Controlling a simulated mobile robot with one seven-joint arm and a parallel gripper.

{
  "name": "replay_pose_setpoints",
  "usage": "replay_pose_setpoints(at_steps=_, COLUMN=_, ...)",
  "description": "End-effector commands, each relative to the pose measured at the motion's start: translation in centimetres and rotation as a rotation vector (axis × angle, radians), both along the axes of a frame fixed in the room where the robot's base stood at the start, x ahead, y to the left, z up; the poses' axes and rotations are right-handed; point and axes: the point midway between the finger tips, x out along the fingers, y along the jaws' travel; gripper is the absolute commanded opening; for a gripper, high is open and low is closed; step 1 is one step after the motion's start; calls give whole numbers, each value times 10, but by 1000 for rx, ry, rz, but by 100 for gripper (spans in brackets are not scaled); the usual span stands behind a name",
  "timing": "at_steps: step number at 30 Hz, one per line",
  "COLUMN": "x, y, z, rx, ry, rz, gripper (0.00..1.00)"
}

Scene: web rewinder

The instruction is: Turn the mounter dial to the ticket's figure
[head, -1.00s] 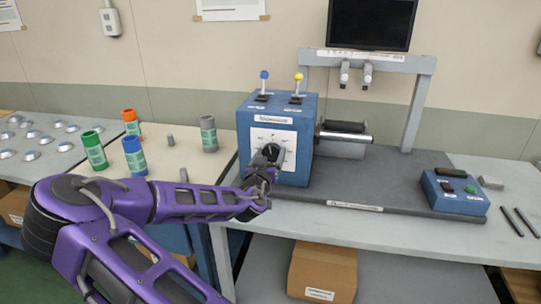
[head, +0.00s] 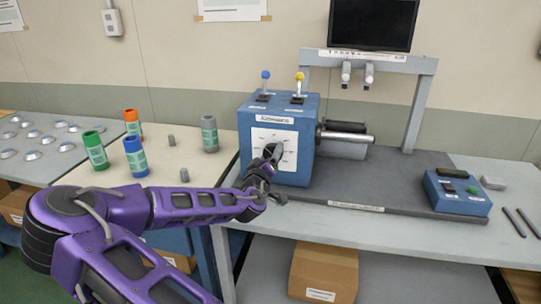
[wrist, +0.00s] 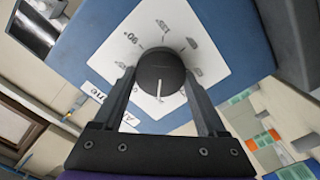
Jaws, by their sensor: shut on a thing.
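The mounter dial is a dark round knob (wrist: 160,75) with a white pointer line, on a white scale plate (head: 289,140) on the front of a blue box (head: 305,108). In the wrist view my gripper (wrist: 163,88) is shut on the knob, one finger on each side. The pointer line runs toward the bottom of the wrist picture. The scale shows a "90°" mark at its upper left; the other marks are too small to read. In the head view my gripper (head: 271,158) covers much of the dial. I cannot pick out the ticket.
Blue-knobbed (head: 265,76) and yellow-knobbed (head: 299,79) levers stand on the box. A roller (head: 346,137) juts from its right side. A blue control box (head: 456,193) sits at the right. Green, blue, orange and grey spools (head: 209,134) stand on the left table.

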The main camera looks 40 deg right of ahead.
Motion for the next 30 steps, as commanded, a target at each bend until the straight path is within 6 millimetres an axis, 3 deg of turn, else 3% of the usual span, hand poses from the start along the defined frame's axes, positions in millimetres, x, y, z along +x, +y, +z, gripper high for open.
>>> replay_pose_setpoints(at_steps=14, x=0, y=0, z=0, rx=-8, ry=9, rz=0, gripper=19)
replay_pose_setpoints(at_steps=15, x=0, y=0, z=0, rx=-8, ry=9, rz=0, gripper=82)
replay_pose_setpoints(at_steps=18, x=0, y=0, z=0, rx=-7, ry=8, rz=0, gripper=100)
replay_pose_setpoints(at_steps=30, x=-7, y=10, z=0, rx=-6, ry=9, rz=1, gripper=100)
